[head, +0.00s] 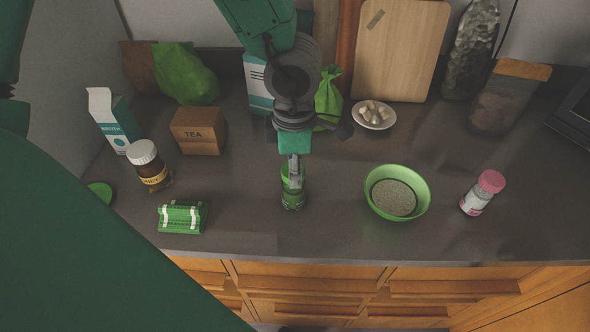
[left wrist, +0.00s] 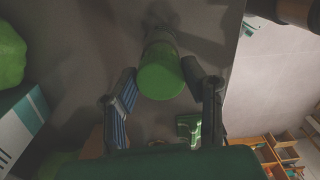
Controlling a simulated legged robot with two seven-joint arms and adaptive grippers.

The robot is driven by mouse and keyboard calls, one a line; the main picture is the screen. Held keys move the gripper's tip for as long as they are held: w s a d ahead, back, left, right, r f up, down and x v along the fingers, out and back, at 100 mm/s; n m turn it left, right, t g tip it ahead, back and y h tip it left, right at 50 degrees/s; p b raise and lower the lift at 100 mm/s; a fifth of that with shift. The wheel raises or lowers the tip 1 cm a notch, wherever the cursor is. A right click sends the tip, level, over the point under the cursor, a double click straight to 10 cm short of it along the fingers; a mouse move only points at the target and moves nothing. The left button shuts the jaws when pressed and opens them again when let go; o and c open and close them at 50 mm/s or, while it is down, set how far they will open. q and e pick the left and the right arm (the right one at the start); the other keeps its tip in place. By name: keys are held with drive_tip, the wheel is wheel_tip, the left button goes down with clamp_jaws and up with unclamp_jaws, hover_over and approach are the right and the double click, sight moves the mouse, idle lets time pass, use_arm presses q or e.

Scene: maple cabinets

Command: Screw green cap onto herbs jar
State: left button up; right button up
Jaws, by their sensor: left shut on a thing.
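The herbs jar (head: 292,197), clear with green contents, stands upright on the dark counter in the middle of the head view. My left gripper (head: 292,168) points down at the jar's top and is shut on the green cap. In the left wrist view the round green cap (left wrist: 160,82) shows between the two fingers (left wrist: 164,88), with the jar's body beyond it. The cap sits at or just over the jar's mouth; I cannot tell whether it is seated or threaded. My right gripper is not in view.
A green bowl of grain (head: 423,185) and a pink-capped jar (head: 483,192) stand right. Counter beside the herbs jar is clear.

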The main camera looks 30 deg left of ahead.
use_arm(q)
drive_tip(key=shift+s+m+p, duration=0.1)
drive_tip(key=shift+m+p, duration=0.7)
drive_tip(key=shift+p, duration=0.1)
drive_tip(key=shift+f+m+p, duration=0.1)
drive_tip(key=shift+m+p, duration=2)
drive_tip(key=shift+p, duration=0.2)
drive_tip(key=shift+f, duration=0.1)
drive_tip(key=m, duration=0.6)
drive_tip(key=shift+s+f, duration=0.1)
drive_tip(key=shift+s, duration=0.1)
drive_tip(key=o, duration=1.1)
drive_tip(key=shift+o, duration=0.2)
drive_tip(key=shift+w, duration=0.15)
